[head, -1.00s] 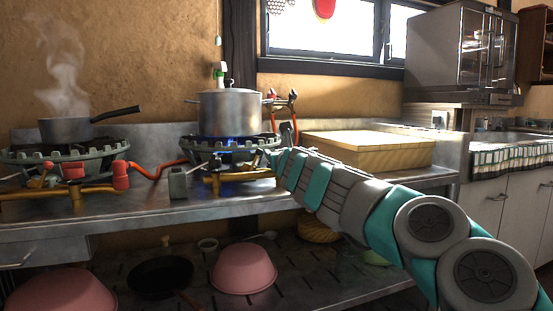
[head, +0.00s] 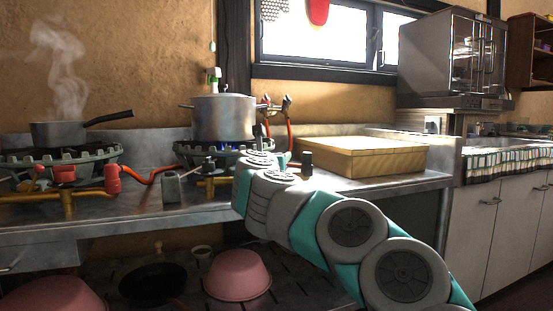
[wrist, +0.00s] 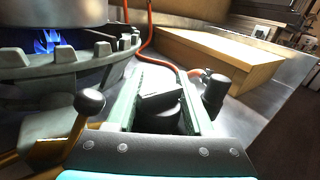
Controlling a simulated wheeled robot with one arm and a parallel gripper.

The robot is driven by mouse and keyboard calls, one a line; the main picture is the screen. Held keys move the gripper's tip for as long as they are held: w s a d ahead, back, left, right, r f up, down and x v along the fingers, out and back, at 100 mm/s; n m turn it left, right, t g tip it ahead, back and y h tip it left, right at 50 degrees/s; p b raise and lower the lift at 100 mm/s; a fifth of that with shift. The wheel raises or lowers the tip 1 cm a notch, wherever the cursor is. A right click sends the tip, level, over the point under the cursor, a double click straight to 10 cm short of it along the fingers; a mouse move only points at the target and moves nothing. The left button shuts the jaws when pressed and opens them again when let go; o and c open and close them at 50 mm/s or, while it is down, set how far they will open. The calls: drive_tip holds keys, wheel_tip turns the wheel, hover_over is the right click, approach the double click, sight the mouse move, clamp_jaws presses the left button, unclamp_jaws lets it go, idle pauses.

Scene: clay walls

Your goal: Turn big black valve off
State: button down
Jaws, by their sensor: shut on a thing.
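In the wrist view, my gripper (wrist: 163,88) has its two pale green fingers on either side of a black block-like valve (wrist: 162,106), and is shut on it. The valve's lower part is hidden between the fingers. In the head view my gripper end is over the counter, right of the pot's burner; my arm hides most of the valve there. A black ball-ended lever (wrist: 88,103) is left of my fingers, and a dark upright cylinder (wrist: 213,95) is just right of them; it also shows in the head view (head: 306,161).
A lit burner (head: 222,152) with blue flame carries a silver pot (head: 223,118), close left of my gripper. A steaming pan (head: 58,133) sits on the left burner. A wooden box (head: 360,158) and a red hose (wrist: 150,35) lie beyond and to the right.

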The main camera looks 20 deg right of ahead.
drive_tip(key=shift+a, duration=0.1)
idle(0.3)
drive_tip(key=c, duration=0.6)
unclamp_jaws()
drive_tip(key=shift+v, duration=3.9)
